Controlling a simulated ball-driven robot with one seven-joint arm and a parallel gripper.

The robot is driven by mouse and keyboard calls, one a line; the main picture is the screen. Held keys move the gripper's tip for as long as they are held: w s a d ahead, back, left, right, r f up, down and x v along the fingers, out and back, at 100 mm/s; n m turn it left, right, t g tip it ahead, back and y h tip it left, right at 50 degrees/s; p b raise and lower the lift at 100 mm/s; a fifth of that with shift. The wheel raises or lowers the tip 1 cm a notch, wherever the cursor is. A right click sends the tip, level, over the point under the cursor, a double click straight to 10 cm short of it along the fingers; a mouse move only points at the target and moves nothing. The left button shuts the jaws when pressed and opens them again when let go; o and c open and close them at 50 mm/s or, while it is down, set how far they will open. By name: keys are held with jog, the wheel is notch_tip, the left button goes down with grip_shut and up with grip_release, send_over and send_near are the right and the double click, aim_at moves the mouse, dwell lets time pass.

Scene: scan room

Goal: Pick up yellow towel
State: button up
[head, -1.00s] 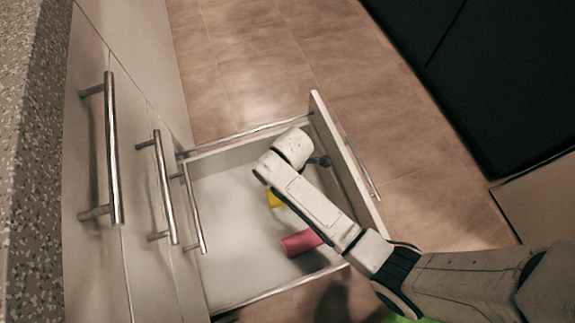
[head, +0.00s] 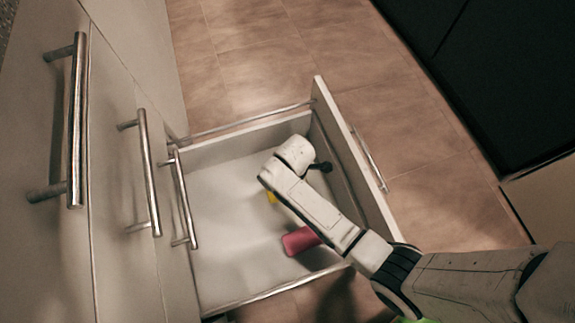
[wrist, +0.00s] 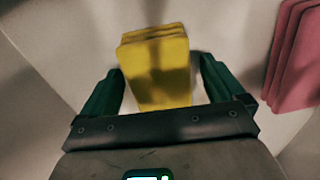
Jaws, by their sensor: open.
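The yellow towel (wrist: 158,75), a folded stack, lies in the open drawer (head: 228,205). In the wrist view it is between the two dark green fingers of my gripper (wrist: 157,88), with a narrow gap at each side. My gripper is open. In the head view only a small part of the yellow towel (head: 272,197) shows beside my arm, which hides the rest. My gripper's fingers are hidden in the head view.
A folded pink-red towel (head: 300,240) lies in the same drawer, at the right in the wrist view (wrist: 296,60). The drawer front (head: 350,150) and side walls surround the arm's end. Cabinet handles (head: 150,172) stick out at the left. Most of the drawer floor is bare.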

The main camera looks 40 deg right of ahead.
jog(key=shift+c, duration=0.4)
jog(key=c, duration=1)
jog(key=shift+r, duration=0.1)
notch_tip(320, 180, up, 10)
jog(key=p, duration=0.6)
